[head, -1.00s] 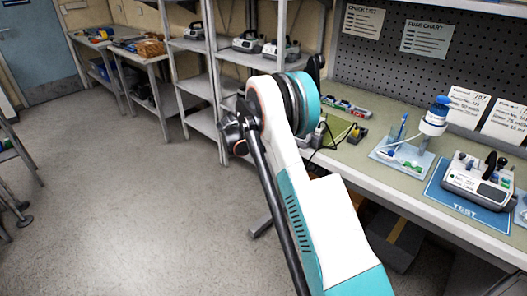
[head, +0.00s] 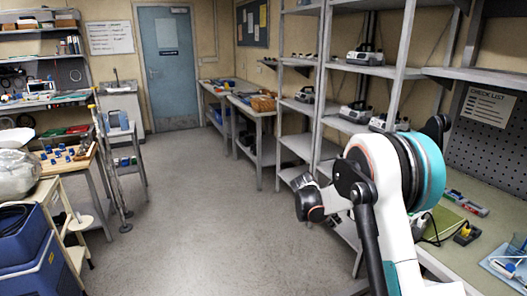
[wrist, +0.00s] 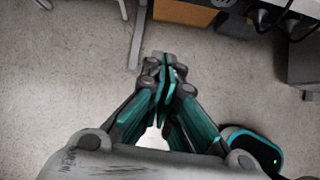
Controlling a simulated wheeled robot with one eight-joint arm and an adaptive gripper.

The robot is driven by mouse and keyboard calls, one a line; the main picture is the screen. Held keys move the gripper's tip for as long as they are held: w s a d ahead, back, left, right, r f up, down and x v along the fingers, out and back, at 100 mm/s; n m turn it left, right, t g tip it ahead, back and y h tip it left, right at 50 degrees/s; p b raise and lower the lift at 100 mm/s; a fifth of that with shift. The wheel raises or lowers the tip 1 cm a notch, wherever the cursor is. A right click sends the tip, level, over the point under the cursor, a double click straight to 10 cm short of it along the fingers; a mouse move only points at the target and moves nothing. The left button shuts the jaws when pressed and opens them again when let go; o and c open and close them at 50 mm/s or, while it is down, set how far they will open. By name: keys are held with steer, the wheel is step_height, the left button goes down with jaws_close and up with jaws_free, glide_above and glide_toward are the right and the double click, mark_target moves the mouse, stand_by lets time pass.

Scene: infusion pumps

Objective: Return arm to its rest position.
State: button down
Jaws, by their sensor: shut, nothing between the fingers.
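My gripper (wrist: 163,75) shows in the wrist view, pointing down over the bare floor. Its teal-and-grey fingers are shut together with nothing between them. In the head view my arm (head: 395,190) is folded at the lower right, in front of the shelves and the right-hand bench. The gripper itself cannot be made out in the head view.
A metal shelf rack (head: 318,100) holding several pumps stands behind my arm. The workbench (head: 450,228) runs along the right. At the left are a blue bin (head: 25,255) and a wooden-topped table. The grey floor (head: 215,210) in the middle is clear up to the blue door (head: 168,70).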

steer(key=s+a+r+m+t+y, duration=0.1)
steer(key=s+a+r+m+y, duration=0.15)
steer(key=s+r+m, duration=0.5)
steer(key=s+a+r+m+t+y, duration=0.1)
steer(key=s+a+r+m, duration=0.25)
steer(key=s+r, duration=0.8)
steer(key=s+a+m+t+y, duration=0.1)
steer(key=s+a+m, duration=0.2)
steer(key=s, duration=0.8)
steer(key=s+a+m+t+y, duration=0.1)
steer(key=s+a+m+y, duration=0.1)
steer(key=s+m, duration=0.5)
steer(key=s+a, duration=0.1)
steer(key=s, duration=0.3)
steer(key=shift+a+f+t, duration=0.3)
steer(key=shift+a, duration=0.05)
steer(key=shift+s+y, duration=0.1)
steer(key=shift+y, duration=0.15)
